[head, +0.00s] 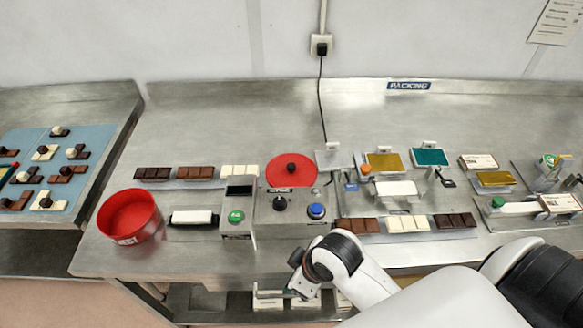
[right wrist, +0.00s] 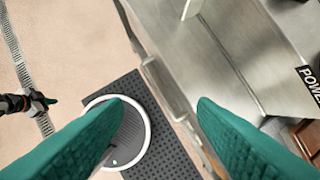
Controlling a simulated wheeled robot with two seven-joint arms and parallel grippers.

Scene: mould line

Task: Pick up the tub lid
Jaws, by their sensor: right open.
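The tub lid is a flat red disc (head: 291,170) with a black knob, lying on top of the grey control box (head: 290,208) in the middle of the bench. The open red tub (head: 128,216) stands apart from it, near the bench's front left. My right arm comes in from the lower right in the head view, but its jaws cannot be made out there. In the right wrist view my right gripper (right wrist: 162,106) has its two green fingers spread wide with nothing between them. It points down past the bench edge, and the lid is not in that view. My left gripper does not show.
A small screen unit with a green button (head: 237,216) stands beside the box. A black cable (head: 321,100) hangs behind the lid. A blue mat (head: 88,140) with chocolates is far left. The bench's back left is clear.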

